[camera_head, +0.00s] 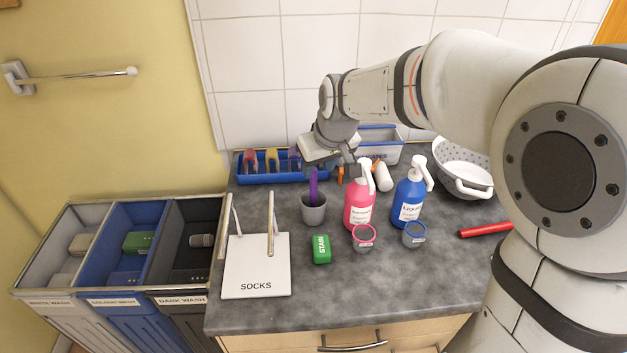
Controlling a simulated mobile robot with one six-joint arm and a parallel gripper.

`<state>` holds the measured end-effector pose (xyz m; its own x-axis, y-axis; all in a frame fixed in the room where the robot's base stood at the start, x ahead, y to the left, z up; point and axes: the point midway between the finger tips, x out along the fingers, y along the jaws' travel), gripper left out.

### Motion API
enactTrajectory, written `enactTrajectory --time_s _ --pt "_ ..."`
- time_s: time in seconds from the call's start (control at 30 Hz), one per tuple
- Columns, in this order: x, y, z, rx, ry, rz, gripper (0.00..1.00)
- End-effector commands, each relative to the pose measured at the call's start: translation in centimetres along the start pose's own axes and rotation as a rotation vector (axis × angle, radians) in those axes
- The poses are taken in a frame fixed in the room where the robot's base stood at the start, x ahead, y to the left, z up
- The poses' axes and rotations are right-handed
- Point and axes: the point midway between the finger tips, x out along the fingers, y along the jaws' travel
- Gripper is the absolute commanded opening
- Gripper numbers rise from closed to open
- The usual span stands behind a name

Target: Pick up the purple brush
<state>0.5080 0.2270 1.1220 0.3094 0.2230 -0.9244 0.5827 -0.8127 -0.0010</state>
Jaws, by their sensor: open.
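A purple upright handle (313,187) stands in a grey cup (314,213) on the counter, and its lower end is hidden in the cup. Another purple item (294,156) shows in the right compartment of the blue tray (268,179), partly hidden by my gripper. I cannot tell for sure which of the two is the brush. My gripper (326,168) is open at the back of the counter, to the right of the tray and behind the cup. I see nothing held in it, though its fingers are partly hard to make out.
A pink bottle (359,210) and a blue bottle (408,202) stand right of the cup. A white bowl (463,166) and a grey bin (379,145) are at the back. A green block (321,249) and a SOCKS board (255,274) lie in front. The front right counter is clear.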

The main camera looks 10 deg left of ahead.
Motion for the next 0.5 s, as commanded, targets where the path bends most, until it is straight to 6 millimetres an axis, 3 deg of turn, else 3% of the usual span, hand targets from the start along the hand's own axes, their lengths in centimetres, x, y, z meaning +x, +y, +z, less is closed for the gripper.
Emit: enactTrajectory --time_s 0.5 --pt "4.9 -0.5 -1.0 -0.015 -0.004 -0.006 0.41"
